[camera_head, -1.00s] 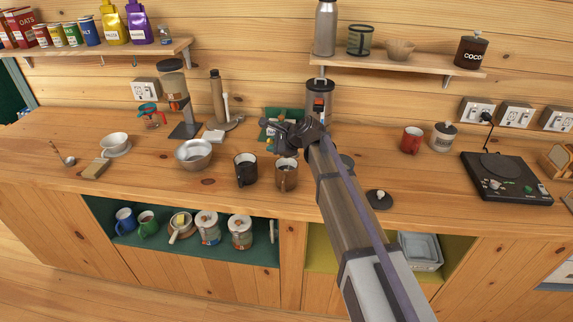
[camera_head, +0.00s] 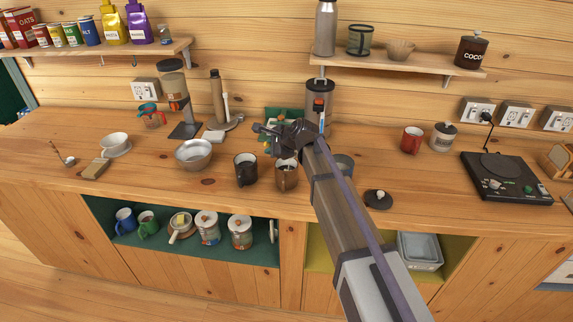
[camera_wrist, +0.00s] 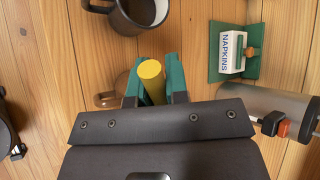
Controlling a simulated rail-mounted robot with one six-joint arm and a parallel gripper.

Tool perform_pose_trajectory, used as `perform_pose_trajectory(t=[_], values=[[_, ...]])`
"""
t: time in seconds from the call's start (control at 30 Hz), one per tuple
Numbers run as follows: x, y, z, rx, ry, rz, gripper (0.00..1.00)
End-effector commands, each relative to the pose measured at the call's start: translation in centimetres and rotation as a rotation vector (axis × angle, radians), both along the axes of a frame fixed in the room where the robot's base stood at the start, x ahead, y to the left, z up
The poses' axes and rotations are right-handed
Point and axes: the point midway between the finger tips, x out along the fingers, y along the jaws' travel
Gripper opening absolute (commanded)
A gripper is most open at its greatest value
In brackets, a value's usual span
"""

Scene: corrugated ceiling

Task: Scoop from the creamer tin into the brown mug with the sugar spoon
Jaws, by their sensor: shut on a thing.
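My gripper (camera_head: 272,136) is above the counter, behind and slightly left of the brown mug (camera_head: 286,178). In the wrist view its green fingers (camera_wrist: 154,90) are shut on a yellow handle end (camera_wrist: 151,70), which I take for the sugar spoon's. The spoon's bowl and any load in it are hidden. The brown mug stands upright; its brown handle (camera_wrist: 106,99) shows partly beside the fingers in the wrist view. A greyish open container (camera_head: 344,163), partly behind my arm, may be the creamer tin; its label is not readable.
A black mug (camera_head: 245,170) stands close left of the brown mug. A green napkin holder (camera_wrist: 236,52) and a steel dispenser (camera_head: 319,98) are behind. A dark knobbed lid (camera_head: 378,199) lies to the right. A metal bowl (camera_head: 194,154) is left. The right-centre counter is fairly clear.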

Motion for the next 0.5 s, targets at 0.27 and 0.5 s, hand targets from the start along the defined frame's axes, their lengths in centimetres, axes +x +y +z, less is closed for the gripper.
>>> perform_pose_trajectory(t=[0.27, 0.5], values=[[-0.10, 0.16, -0.27, -0.028, -0.013, 0.000, 0.00], [-0.16, 0.29, -0.46, -0.051, -0.025, 0.000, 0.00]])
